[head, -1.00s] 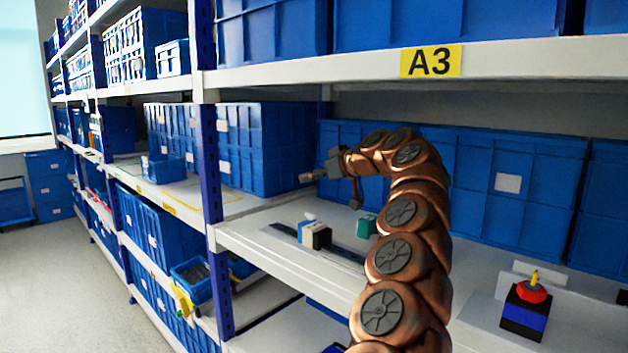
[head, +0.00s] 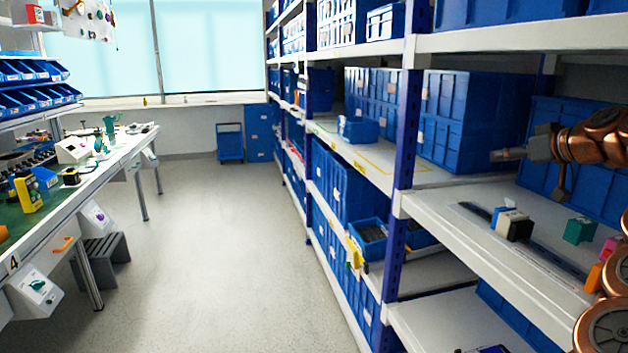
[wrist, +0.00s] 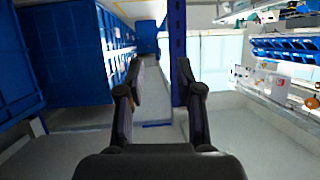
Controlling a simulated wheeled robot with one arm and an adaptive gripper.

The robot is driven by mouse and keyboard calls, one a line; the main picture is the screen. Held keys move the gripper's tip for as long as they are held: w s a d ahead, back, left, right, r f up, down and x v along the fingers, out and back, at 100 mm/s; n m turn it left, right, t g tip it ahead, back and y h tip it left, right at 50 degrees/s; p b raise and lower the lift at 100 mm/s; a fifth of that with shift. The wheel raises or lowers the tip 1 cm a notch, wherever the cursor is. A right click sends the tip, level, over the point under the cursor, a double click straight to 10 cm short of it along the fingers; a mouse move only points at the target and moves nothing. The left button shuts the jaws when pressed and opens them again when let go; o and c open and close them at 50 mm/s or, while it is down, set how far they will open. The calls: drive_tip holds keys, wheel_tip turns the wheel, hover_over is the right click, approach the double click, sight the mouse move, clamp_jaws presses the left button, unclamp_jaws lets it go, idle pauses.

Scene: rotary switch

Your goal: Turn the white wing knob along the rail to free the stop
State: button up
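A dark rail (head: 562,257) runs along the white shelf at the right of the head view. A small block (head: 513,224) with a cream-white part and a black side sits on it, with a blue piece (head: 500,213) close behind. The wing shape of the white knob is too small to make out. My gripper (head: 502,155) is above and behind the block, apart from it, and points left. In the wrist view my gripper (wrist: 160,75) is open, with nothing between its fingers. The rail and block do not show in the wrist view.
A green block (head: 579,230) stands behind the rail, with an orange piece (head: 594,278) near my arm. Blue bins (head: 462,118) and a blue upright (head: 406,130) border the shelf. A workbench (head: 100,168) stands left across clear floor (head: 215,250).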

drive_tip(key=s+a+n+g+y, duration=0.1)
drive_tip(key=s+a+g+y, duration=0.1)
drive_tip(key=a, duration=0.9)
drive_tip(key=s+a+f+n+g, duration=0.1)
drive_tip(key=s+a+f+g, duration=0.25)
drive_tip(key=s+a, duration=0.45)
drive_tip(key=s+a+f+n+g, duration=0.15)
drive_tip(key=s+a+f, duration=0.4)
drive_tip(key=a, duration=0.55)
drive_tip(key=s+d+f+m+g+h, duration=0.2)
drive_tip(key=s+f+m+g+h, duration=0.15)
drive_tip(key=s+f, duration=1.05)
drive_tip(key=s+d+f+m+g+h, duration=0.4)
drive_tip(key=s+f, duration=0.6)
drive_tip(key=s, duration=0.9)
wheel_tip(320, 180, up, 13)
drive_tip(key=w+a+y+p, duration=0.1)
drive_tip(key=p, duration=1.1)
drive_tip(key=shift+n, duration=0.3)
drive_tip(key=shift+w, duration=0.1)
